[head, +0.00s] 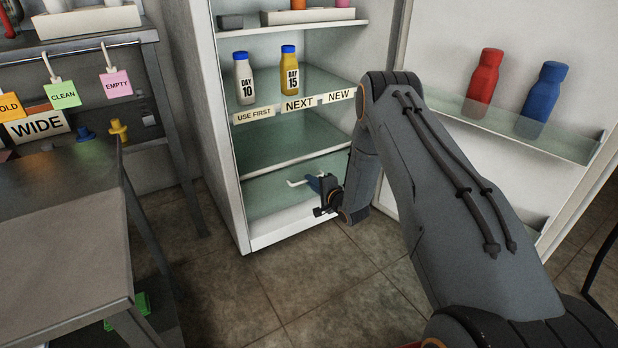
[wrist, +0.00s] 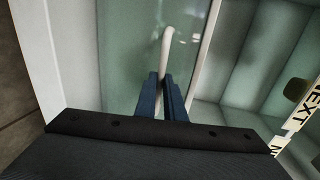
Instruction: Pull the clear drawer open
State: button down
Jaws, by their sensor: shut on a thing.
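The clear drawer (head: 262,196) is a greenish see-through front low in the open fridge, under a white shelf edge. It fills the middle of the wrist view (wrist: 125,50). A white bar handle (head: 298,183) sticks out from its front; it also shows in the wrist view (wrist: 166,50). My gripper (head: 318,184) is at the handle, and its blue fingers (wrist: 163,98) are shut on it in the wrist view. The fingers hide the gripped part of the handle. The drawer front appears roughly in line with the shelf edge; I cannot tell any small gap.
The fridge door (head: 500,40) stands open on the right, with a red bottle (head: 484,77) and a blue bottle (head: 540,98) on its shelf. Two milk bottles stand above the drawer. A grey table (head: 60,240) is at left. Floor (head: 300,290) in front is clear.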

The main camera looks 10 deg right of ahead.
jog(key=f+p+v, duration=0.2)
jog(key=p+v, duration=0.3)
jog(key=v, duration=0.4)
jog(key=f+p+v, duration=0.2)
jog(key=p+v, duration=0.2)
jog(key=v, duration=0.5)
jog(key=shift+s+d+p, duration=0.25)
jog(key=shift+s+p, duration=0.15)
jog(key=shift+s, duration=0.2)
jog(key=shift+r, duration=0.1)
jog(key=c, duration=1.9)
grip_release()
jog(key=shift+o, duration=0.2)
jog(key=p+v, duration=0.2)
jog(key=v, duration=0.5)
jog(key=shift+s, duration=0.35)
jog(key=shift+d, duration=0.1)
